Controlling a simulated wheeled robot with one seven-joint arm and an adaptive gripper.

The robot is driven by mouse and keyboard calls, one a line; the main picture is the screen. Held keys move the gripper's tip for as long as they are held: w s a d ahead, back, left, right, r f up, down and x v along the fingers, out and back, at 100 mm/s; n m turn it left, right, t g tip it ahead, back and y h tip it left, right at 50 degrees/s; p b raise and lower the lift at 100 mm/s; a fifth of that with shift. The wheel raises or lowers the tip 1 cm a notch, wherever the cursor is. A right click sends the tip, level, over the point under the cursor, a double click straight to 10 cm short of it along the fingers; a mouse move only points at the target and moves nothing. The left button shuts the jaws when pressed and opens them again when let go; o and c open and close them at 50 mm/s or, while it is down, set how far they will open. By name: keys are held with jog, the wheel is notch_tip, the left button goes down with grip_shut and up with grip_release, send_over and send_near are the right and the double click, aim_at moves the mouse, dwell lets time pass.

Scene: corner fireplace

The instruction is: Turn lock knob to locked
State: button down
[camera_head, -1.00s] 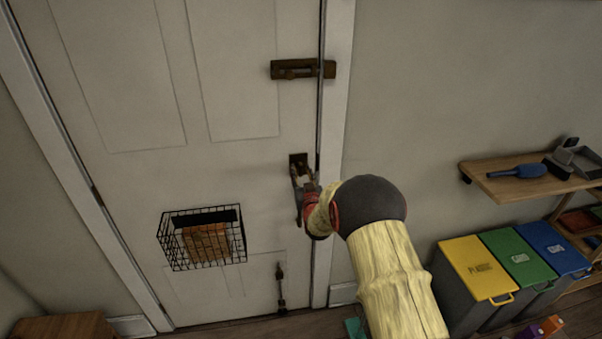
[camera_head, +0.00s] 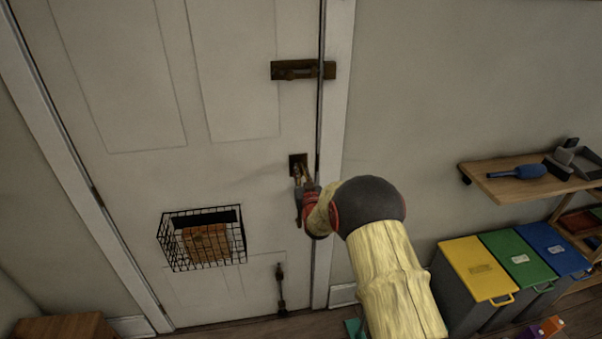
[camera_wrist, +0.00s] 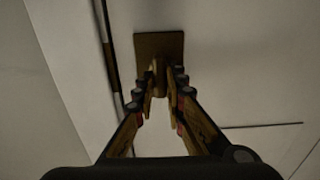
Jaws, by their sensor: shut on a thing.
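The lock knob (camera_wrist: 159,78) stands out from a brown square lock plate (camera_wrist: 160,47) on the white door (camera_head: 220,180). The plate also shows in the head view (camera_head: 298,160), near the door's right edge. My gripper (camera_wrist: 160,88) is shut on the knob, with one finger on each side of it. In the head view my gripper (camera_head: 300,182) reaches the plate from below right. The fingers hide much of the knob, and its turn angle is hard to tell.
A brown slide bolt (camera_head: 303,69) sits higher on the door. A wire basket (camera_head: 203,238) hangs at lower left, and a small bolt (camera_head: 281,288) is below. Bins (camera_head: 480,268) and a wooden shelf (camera_head: 520,180) stand at right.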

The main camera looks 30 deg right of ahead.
jog(key=shift+b, duration=0.3)
jog(key=shift+s+d+f+m+b, duration=0.1)
jog(key=shift+m+b, duration=2.05)
jog(key=shift+m, duration=0.85)
jog(key=shift+w+d+f+m+b, duration=0.1)
jog(key=shift+m+b, duration=2.1)
jog(key=shift+m, duration=0.8)
jog(key=shift+s+d+f+m+b, duration=0.1)
jog(key=shift+m+b, duration=2.05)
jog(key=shift+m, duration=0.85)
jog(key=c, duration=1.8)
grip_release()
jog(key=shift+c, duration=0.2)
